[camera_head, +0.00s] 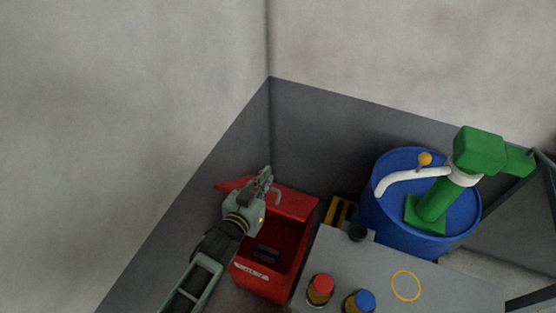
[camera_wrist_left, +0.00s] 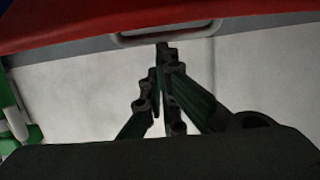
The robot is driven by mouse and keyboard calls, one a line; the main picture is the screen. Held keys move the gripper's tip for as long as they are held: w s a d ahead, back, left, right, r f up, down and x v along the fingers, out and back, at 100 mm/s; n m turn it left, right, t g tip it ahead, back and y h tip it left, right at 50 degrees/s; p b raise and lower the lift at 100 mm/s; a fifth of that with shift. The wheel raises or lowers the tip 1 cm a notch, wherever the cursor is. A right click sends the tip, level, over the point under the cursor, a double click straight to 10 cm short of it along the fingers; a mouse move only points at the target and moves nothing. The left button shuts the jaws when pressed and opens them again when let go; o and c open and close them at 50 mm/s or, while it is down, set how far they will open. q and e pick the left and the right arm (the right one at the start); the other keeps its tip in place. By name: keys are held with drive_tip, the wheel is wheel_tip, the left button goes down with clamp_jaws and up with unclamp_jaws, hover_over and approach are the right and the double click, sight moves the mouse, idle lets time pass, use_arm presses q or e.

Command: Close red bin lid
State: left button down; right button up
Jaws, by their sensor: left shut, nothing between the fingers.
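The red bin (camera_head: 299,245) stands in the corner with its top open and dark items inside. Its red lid (camera_head: 290,203) is raised at the back of the opening, and part of it shows left of my gripper. My left gripper (camera_head: 268,177) is over the bin by the lid, shut and empty. In the left wrist view the shut fingers (camera_wrist_left: 163,50) point at a grey handle (camera_wrist_left: 165,35) along the edge of a red surface (camera_wrist_left: 70,27). I cannot tell whether they touch it. My right gripper is not in view.
Right of the bin is a grey table (camera_head: 375,270) with a red-capped jar (camera_head: 320,290), a blue-capped jar (camera_head: 359,302) and a yellow ring (camera_head: 406,286). Behind it stands a blue barrel (camera_head: 400,226) with a green pump (camera_head: 437,200). Walls close off the left and back.

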use_arm(q)
drive_tip(key=s+f+t+b, duration=0.1)
drive_tip(key=s+a+f+t+b, duration=0.1)
drive_tip(key=b, duration=0.1)
drive_tip(key=s+f+h+b, duration=0.1)
drive_tip(key=s+f, duration=0.1)
drive_tip(key=shift+a+t, duration=0.35)
drive_tip(key=shift+t, duration=0.05)
drive_tip(key=s+a+f+b, duration=0.3)
drive_tip(key=s+f+b, duration=0.2)
drive_tip(key=s+f, duration=0.2)
drive_tip(key=shift+f, duration=0.9)
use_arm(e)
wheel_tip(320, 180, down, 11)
use_arm(q)
drive_tip(key=shift+r, duration=0.15)
